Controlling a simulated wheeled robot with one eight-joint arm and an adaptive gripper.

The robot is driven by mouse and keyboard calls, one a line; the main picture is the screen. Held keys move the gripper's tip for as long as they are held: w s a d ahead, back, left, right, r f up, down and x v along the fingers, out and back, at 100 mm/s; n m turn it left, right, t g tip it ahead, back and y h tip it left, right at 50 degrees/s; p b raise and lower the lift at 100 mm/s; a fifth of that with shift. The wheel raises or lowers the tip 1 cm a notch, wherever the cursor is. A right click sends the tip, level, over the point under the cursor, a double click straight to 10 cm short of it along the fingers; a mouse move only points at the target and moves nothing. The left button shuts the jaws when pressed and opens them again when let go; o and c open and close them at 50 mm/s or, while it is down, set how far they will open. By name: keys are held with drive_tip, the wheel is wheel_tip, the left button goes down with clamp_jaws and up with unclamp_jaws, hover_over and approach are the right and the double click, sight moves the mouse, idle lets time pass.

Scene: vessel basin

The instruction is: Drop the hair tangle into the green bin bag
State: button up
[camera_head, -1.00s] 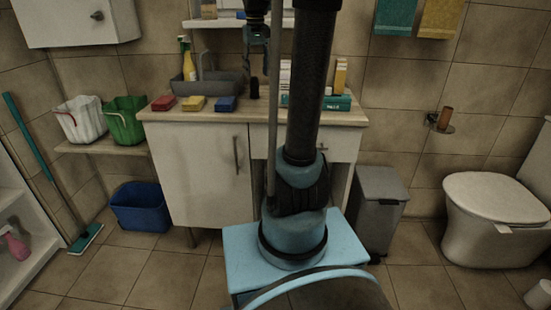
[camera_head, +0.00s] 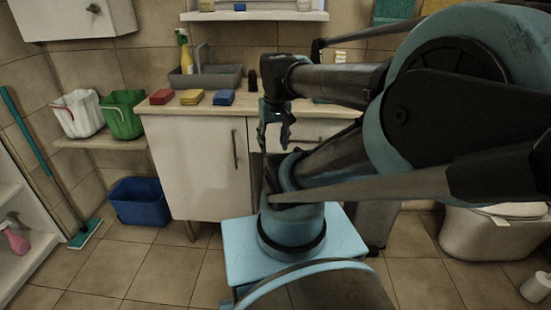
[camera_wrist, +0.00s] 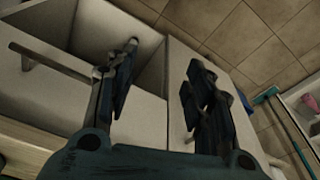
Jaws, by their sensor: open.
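The green bin bag (camera_head: 123,116) hangs open on the low shelf left of the cabinet, beside a white one (camera_head: 78,114). I cannot make out the hair tangle in either view. My gripper (camera_head: 273,143) points down in front of the cabinet's drawer, to the right of the green bag and well apart from it. In the wrist view its two dark fingers (camera_wrist: 158,95) are spread, with nothing seen between them.
Red (camera_head: 161,97), yellow (camera_head: 192,97) and blue sponges (camera_head: 224,98) lie on the counter before a grey basin (camera_head: 205,78). A blue bucket (camera_head: 139,203) stands on the floor. A mop (camera_head: 86,233) leans at left. The toilet (camera_head: 490,235) is at right.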

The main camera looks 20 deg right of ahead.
drive_tip(key=shift+o, duration=0.3)
drive_tip(key=s+f, duration=0.1)
drive_tip(key=f, duration=0.1)
drive_tip(key=s+f, duration=0.2)
drive_tip(key=shift+d+f, duration=0.1)
wheel_tip(320, 180, up, 20)
drive_tip(key=n+g+y, duration=0.2)
drive_tip(key=n, duration=1.6)
hover_over(252, 82)
drive_tip(key=d, duration=0.2)
drive_tip(key=shift+w+a, duration=0.25)
drive_tip(key=shift+w, duration=0.05)
drive_tip(key=shift+w+f+h, duration=0.3)
drive_tip(key=shift+w+f, duration=0.05)
drive_tip(key=shift+f+n, duration=0.25)
drive_tip(key=shift+n, duration=0.05)
drive_tip(key=shift+s+a+f, duration=0.1)
drive_tip(key=shift+a+f, duration=0.15)
drive_tip(key=shift+f, duration=0.85)
drive_tip(key=shift+s+a+f, duration=0.1)
drive_tip(key=shift+a+f, duration=0.2)
drive_tip(key=shift+f, duration=0.85)
drive_tip(key=shift+s+a+f, duration=0.1)
drive_tip(key=shift+a+f, duration=0.15)
drive_tip(key=shift+f, duration=0.85)
